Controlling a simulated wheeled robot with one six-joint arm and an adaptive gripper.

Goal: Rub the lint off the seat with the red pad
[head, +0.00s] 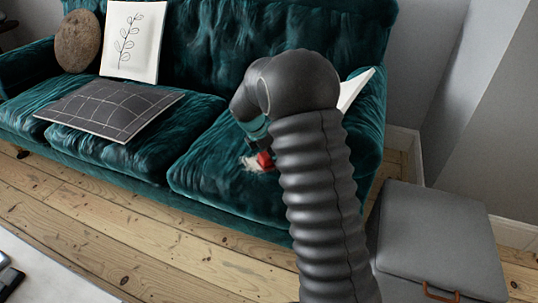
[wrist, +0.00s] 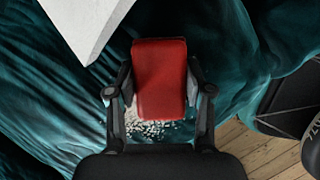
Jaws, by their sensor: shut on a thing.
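The red pad (wrist: 160,80) is held between the two fingers of my gripper (wrist: 158,90), which is shut on it. In the head view the red pad (head: 265,160) shows small, low over the right seat cushion, partly behind my arm. Pale lint (wrist: 152,129) lies on the teal seat, partly under and beside the pad in the wrist view. The lint (head: 252,163) also shows in the head view, just left of the pad. The seat (head: 205,165) is teal velvet. I cannot tell whether the pad touches it.
A white cushion (head: 355,88) stands at the sofa's right end, close to my arm; its corner (wrist: 88,22) shows in the wrist view. A dark checked board or cushion (head: 110,108) lies on the left seats. A grey box (head: 438,240) stands on the floor at right.

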